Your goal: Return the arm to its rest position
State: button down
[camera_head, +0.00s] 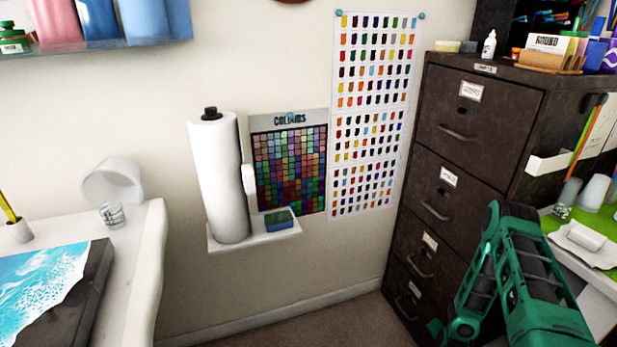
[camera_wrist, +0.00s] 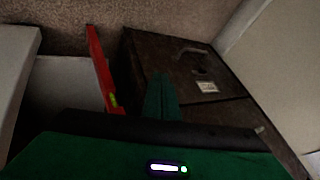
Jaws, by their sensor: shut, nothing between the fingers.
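My green arm (camera_head: 525,275) shows at the lower right of the head view, in front of the dark filing cabinet (camera_head: 465,130) and angled downward. In the wrist view my gripper (camera_wrist: 161,80) has its green fingers together, with nothing between them. The fingertips point toward the dark cabinet front, which shows a handle and a white label. I cannot tell the exact gap between the fingers and the cabinet. In the head view the fingers are not clearly shown.
A white table (camera_head: 145,245) with a blue-and-white resin piece (camera_head: 45,280) stands at the left. A wall shelf (camera_head: 262,238) holds a paper roll (camera_head: 218,180). A green-topped workbench (camera_head: 570,222) is at the right. A red bar (camera_wrist: 100,65) stands near the cabinet.

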jog(key=w+d+r+n+g, duration=0.1)
jog(key=d+r+n, duration=0.15)
jog(key=r, duration=1.15)
jog(key=w+d+r+n+g, duration=0.1)
jog(key=d+r+g, duration=0.15)
jog(key=r, duration=1.05)
jog(key=s+d+v, duration=0.1)
jog(key=d+v, duration=0.2)
jog(key=v, duration=1)
jog(key=s+a+r+n+g, duration=0.15)
jog(key=s+a+r, duration=0.25)
jog(key=s+r, duration=1.1)
jog(key=s+a+r+g+y, duration=0.1)
jog(key=s+a+r, duration=0.2)
jog(key=s, duration=0.5)
jog(key=s+a+r+y, duration=0.1)
jog(key=s+a+r, duration=0.3)
jog(key=s, duration=0.5)
jog(key=shift+a+r+n+g+y, duration=0.2)
jog(key=shift+a+n+g+y, duration=0.1)
jog(key=shift+a+n+g, duration=0.15)
